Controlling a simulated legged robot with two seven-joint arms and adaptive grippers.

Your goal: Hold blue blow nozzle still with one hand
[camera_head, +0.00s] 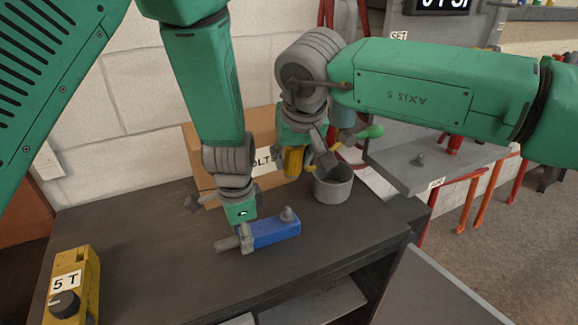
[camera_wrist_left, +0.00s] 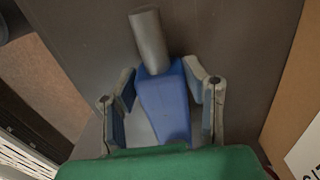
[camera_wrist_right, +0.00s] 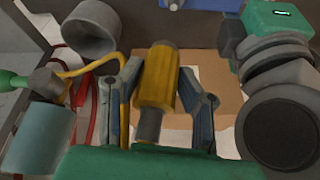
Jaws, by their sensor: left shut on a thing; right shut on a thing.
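The blue blow nozzle (camera_head: 275,232) lies on the dark bench top, with a grey tip and a grey knob on it. My left gripper (camera_head: 243,238) reaches down over it and is shut on it. In the left wrist view the blue body (camera_wrist_left: 163,105) sits between the two fingers (camera_wrist_left: 167,95), its grey tube (camera_wrist_left: 148,42) pointing away. My right gripper (camera_head: 308,160) is shut on a yellow cylindrical thing (camera_head: 293,160) above the bench, near the grey cup. In the right wrist view this yellow piece (camera_wrist_right: 155,80) with a dark grey end lies between the fingers (camera_wrist_right: 158,95).
A grey cup (camera_head: 333,188) stands on the bench right of the nozzle. A cardboard box (camera_head: 215,150) stands behind, against the white wall. A yellow box marked 5 T (camera_head: 88,285) is at the front left. The bench middle left (camera_head: 130,240) is clear.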

